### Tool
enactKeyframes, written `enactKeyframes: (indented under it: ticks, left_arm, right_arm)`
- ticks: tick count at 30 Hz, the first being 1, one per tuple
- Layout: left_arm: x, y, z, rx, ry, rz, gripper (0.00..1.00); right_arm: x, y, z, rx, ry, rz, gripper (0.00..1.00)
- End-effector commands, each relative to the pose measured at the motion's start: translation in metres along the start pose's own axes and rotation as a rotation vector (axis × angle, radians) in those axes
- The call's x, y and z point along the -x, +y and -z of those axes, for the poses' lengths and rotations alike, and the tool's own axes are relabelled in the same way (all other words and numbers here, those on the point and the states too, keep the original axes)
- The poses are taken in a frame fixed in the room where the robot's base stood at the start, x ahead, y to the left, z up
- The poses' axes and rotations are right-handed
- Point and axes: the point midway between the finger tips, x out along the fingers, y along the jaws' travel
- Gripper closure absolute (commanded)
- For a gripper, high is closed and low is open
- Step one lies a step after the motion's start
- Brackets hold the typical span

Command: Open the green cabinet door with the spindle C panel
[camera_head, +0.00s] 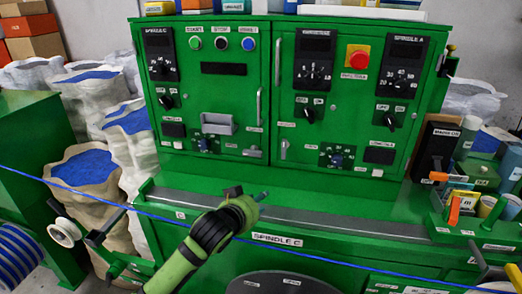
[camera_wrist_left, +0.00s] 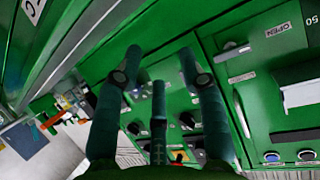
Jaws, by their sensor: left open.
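The green door with the spindle C panel (camera_head: 225,105) is the left door of the green cabinet in the head view, and it looks shut. Its vertical metal handle (camera_head: 259,105) is near its right edge. The wrist view is upside down and shows that handle (camera_wrist_left: 242,111) right of my fingers, apart from them. My left gripper (camera_wrist_left: 160,58) has its fingers spread, with nothing between them. In the head view my left gripper (camera_head: 262,196) is below and in front of the door, over the grey ledge; its fingers are mostly hidden. My right gripper is not in view.
The right cabinet door (camera_head: 345,100) has its own handle (camera_head: 278,60) close by. A blue cable (camera_head: 330,244) runs across the front, passing the arm. A grey ledge (camera_head: 340,220) lies below the doors. White sacks (camera_head: 95,95) stand left; small containers (camera_head: 480,175) stand right.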

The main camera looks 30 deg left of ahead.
Motion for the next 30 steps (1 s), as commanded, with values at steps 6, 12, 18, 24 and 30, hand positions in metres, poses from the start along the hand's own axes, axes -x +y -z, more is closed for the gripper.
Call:
enactKeyframes:
  ticks: [6, 12, 18, 24, 30]
  left_arm:
    - [0.005, -0.053, 0.156, 0.061, 0.328, 0.029, 0.59]
    - [0.013, -0.068, 0.200, 0.085, 0.419, 0.027, 0.59]
    - [-0.006, -0.070, 0.212, 0.087, 0.419, 0.028, 0.59]
    - [-0.031, -0.071, 0.222, 0.086, 0.418, 0.028, 0.59]
    - [-0.046, -0.071, 0.227, 0.085, 0.420, 0.028, 0.59]
  right_arm:
    - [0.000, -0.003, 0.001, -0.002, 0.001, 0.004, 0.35]
    - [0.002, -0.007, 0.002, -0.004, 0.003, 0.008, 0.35]
    - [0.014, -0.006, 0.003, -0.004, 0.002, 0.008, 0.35]
    - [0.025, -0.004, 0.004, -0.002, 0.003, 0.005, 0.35]
    - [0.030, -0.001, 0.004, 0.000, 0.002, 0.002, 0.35]
